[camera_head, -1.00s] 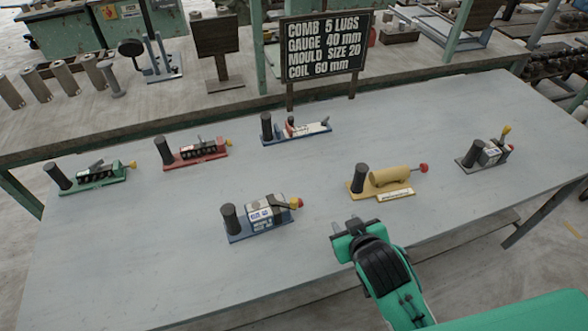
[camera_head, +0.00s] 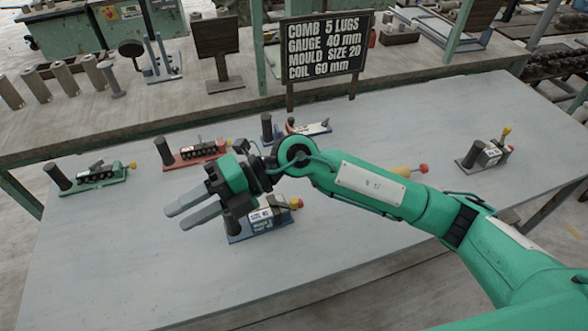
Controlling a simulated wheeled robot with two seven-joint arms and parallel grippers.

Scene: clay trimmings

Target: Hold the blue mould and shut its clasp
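A blue-based mould (camera_head: 262,222) lies near the middle front of the table, with a grey body, a white label and a red-and-yellow knob at its right end. Its dark upright post is partly covered by my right gripper (camera_head: 177,217). That gripper reaches in from the right over the table. Its two grey fingers point left, parted with nothing between them, to the left of the mould. I cannot tell its height above the table. A second mould with a blue base (camera_head: 318,129) lies farther back, partly hidden by my arm. My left gripper is out of view.
A green mould (camera_head: 98,179) and a red mould (camera_head: 197,154) lie to the left. A yellow mould (camera_head: 402,171) is mostly hidden behind my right arm. A grey mould (camera_head: 486,153) lies at the right. A lettered sign (camera_head: 325,47) stands behind. The table's front left is clear.

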